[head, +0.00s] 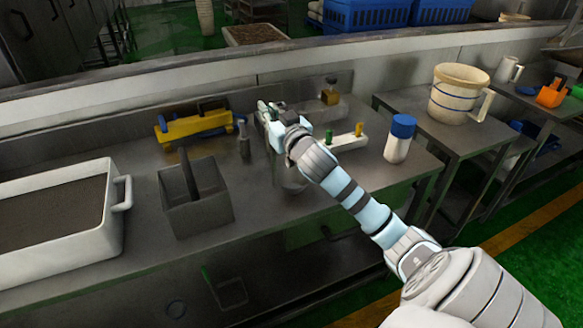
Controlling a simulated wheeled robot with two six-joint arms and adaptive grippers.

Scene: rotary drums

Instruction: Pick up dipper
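My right gripper (268,108) is over the back middle of the grey metal table, its arm reaching in from the lower right. Its fingertips are small and partly blend with what is behind them, so I cannot tell whether they are open or shut. Beneath my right wrist, a rounded metallic vessel (291,180) shows in part on the table; it may be the dipper, but my arm hides most of it. A grey square box (204,212) with an upright dark plate or handle stands left of it. My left gripper is out of view.
A white tray (118,226) of dark grains is at the left. A yellow holder (197,126), a white block with coloured pegs (343,142) and a blue-capped jar (398,142) stand around the gripper. A white bucket (455,96) is on the table to the right.

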